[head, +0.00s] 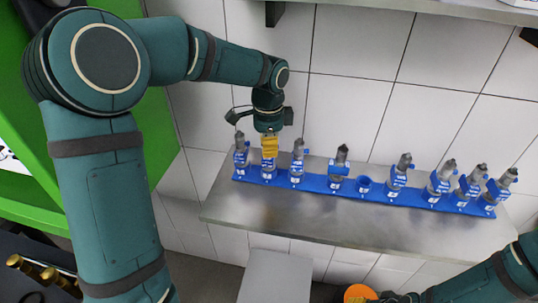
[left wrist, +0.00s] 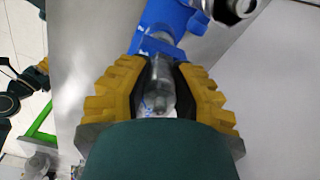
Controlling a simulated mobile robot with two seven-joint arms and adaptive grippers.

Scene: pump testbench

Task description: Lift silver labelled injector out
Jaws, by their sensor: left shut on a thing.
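My left gripper (head: 269,146) is over the second place from the left of the blue rack (head: 317,184). Its yellow fingers are shut around a silver injector (left wrist: 158,88), which also shows below them in the head view (head: 268,168). The injector is roughly upright at its place in the rack; I cannot tell whether it is fully seated. The label is too small to read. In the left wrist view, the blue rack (left wrist: 160,46) lies just beyond the fingertips. My right gripper (head: 392,298) is partly visible at the bottom edge, its fingers unclear.
Several other injectors stand in the rack, one close on the left (head: 241,156) and one close on the right (head: 298,163). An empty holder (head: 364,184) is near the middle. The metal shelf (head: 330,215) is clear in front; a tiled wall (head: 350,110) stands behind.

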